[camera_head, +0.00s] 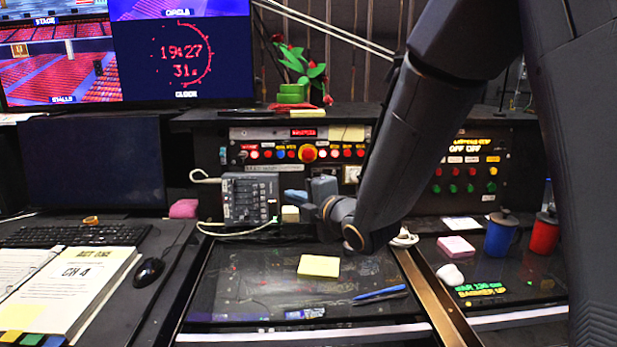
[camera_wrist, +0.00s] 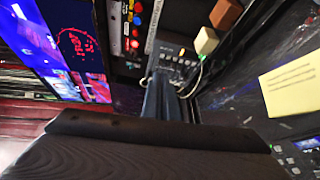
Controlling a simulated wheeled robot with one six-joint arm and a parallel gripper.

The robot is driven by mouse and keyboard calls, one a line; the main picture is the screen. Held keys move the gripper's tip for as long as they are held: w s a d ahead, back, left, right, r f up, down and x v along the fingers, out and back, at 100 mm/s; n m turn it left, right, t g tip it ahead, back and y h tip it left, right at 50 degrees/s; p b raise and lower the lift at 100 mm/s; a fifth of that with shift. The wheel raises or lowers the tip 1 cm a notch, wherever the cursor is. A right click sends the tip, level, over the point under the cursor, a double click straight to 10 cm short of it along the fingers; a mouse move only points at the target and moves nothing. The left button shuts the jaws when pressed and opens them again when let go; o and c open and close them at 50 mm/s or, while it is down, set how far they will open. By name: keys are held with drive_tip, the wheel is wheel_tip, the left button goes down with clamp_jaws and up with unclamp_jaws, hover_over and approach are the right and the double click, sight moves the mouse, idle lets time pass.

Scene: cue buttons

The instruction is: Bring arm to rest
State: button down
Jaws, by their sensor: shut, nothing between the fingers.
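My arm (camera_head: 410,140) comes in from the upper right of the head view and bends down to the desk's middle. My gripper (camera_head: 288,195) points left at its end, next to the grey switch box (camera_head: 248,198) and in front of the button panel (camera_head: 300,150). In the wrist view my gripper (camera_wrist: 158,82) has its fingers close together, shut and empty, with the switch box (camera_wrist: 178,55) beyond the tips. Whether the tips touch the box cannot be told. My arm hides part of the panels behind it.
A yellow note (camera_head: 319,266) and a blue pen (camera_head: 380,294) lie on the glass desktop. Blue (camera_head: 501,233) and red (camera_head: 545,231) mugs stand at the right. An open binder (camera_head: 75,285), keyboard (camera_head: 75,234) and mouse (camera_head: 148,271) lie at the left. Monitors stand behind.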

drive_tip(key=s+d+f+m+g+h, duration=0.2)
drive_tip(key=s+d+f+m+h, duration=0.25)
drive_tip(key=d+m, duration=0.3)
drive_tip(key=s+d+f+m+g+h, duration=0.3)
drive_tip(key=d+f+m, duration=0.2)
drive_tip(key=d+m, duration=0.3)
drive_tip(key=s+d+f+m+g, duration=0.2)
drive_tip(key=s+m, duration=0.1)
drive_tip(key=s, duration=0.3)
drive_tip(key=s+d+f+m+g+h, duration=0.1)
drive_tip(key=s+d+f+m+g, duration=0.1)
drive_tip(key=s, duration=0.5)
drive_tip(key=s+d+f+m+g, duration=0.2)
drive_tip(key=s+d+m+g, duration=0.1)
drive_tip(key=s, duration=0.3)
drive_tip(key=shift+s+f+m+g, duration=0.2)
drive_tip(key=shift+s+m+g, duration=0.2)
drive_tip(key=shift+m, duration=0.45)
drive_tip(key=shift+w+d, duration=0.1)
